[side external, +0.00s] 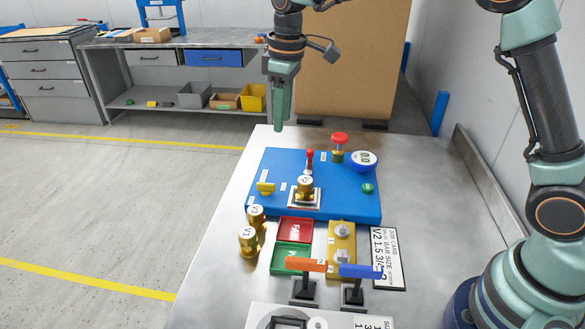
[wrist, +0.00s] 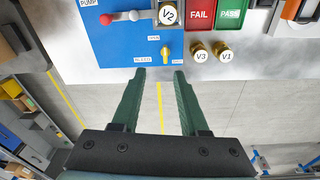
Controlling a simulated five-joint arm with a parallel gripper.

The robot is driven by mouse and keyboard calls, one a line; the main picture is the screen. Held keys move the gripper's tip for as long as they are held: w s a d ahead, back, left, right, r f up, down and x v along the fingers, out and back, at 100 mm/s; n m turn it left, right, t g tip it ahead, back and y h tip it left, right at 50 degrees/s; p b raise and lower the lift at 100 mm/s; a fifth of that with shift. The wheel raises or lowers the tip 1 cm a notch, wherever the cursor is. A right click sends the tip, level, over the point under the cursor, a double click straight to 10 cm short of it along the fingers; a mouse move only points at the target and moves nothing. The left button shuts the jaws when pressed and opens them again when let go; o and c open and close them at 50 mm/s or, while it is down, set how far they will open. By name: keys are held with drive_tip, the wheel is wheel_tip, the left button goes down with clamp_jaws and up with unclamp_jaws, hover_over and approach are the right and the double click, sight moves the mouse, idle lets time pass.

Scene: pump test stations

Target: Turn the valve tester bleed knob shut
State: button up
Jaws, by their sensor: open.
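The yellow bleed knob (side external: 265,187) sits at the near-left part of the blue valve tester panel (side external: 350,205). In the wrist view the knob (wrist: 166,51) stands lengthwise up and down the picture, among small OPEN, BLEED and SHUT labels. My gripper (side external: 279,128) hangs above and behind the panel, apart from the knob. In the wrist view its two green fingers (wrist: 160,74) are open and empty, with the knob just beyond their tips in the picture.
Valve V2 (side external: 305,186) sits in the panel's fixture, near a red-tipped lever (side external: 310,155), a red-capped post (side external: 340,140) and a round gauge (side external: 364,160). Valves V3 (side external: 256,217) and V1 (side external: 248,242) stand beside the red FAIL (side external: 295,230) and green PASS (side external: 291,258) trays.

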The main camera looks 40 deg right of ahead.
drive_tip(key=n+g, duration=0.1)
drive_tip(key=n, duration=0.1)
hover_over(266, 183)
wheel_tip(266, 183, down, 6)
wheel_tip(266, 183, down, 12)
idle(0.3)
clamp_jaws()
